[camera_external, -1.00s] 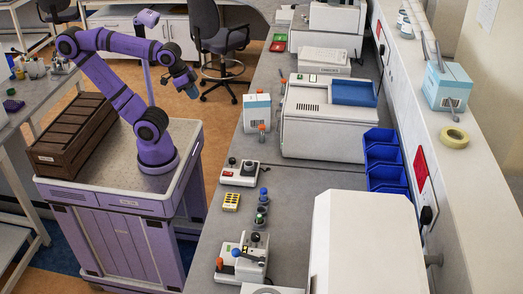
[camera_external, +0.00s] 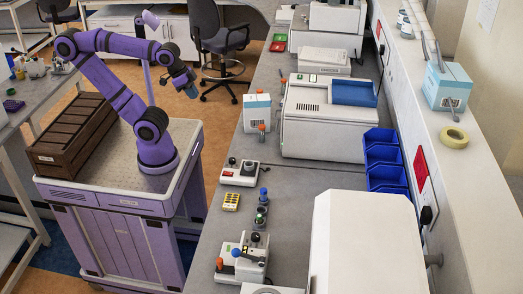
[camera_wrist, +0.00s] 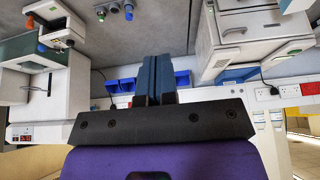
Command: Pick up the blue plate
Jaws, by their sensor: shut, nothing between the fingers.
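A flat blue piece, the most plate-like blue thing in view (camera_external: 354,92), lies on the right end of the top of a white bench machine (camera_external: 318,118). I cannot tell whether it is a loose plate or part of the machine. My gripper (camera_external: 192,92) is raised over the floor gap left of the bench, well apart from the blue piece. In the wrist view my gripper fingers (camera_wrist: 157,68) are together, with nothing visible between them. A blue patch (camera_wrist: 240,73) under a white machine in that view may be the same blue piece.
Blue bins (camera_external: 385,165) stand against the bench's back wall. A white and blue box (camera_external: 257,112), a joystick box (camera_external: 240,172) and small bottles stand along the bench's front edge. A large white machine (camera_external: 365,245) fills the near end. A brown crate (camera_external: 72,138) sits beside my arm.

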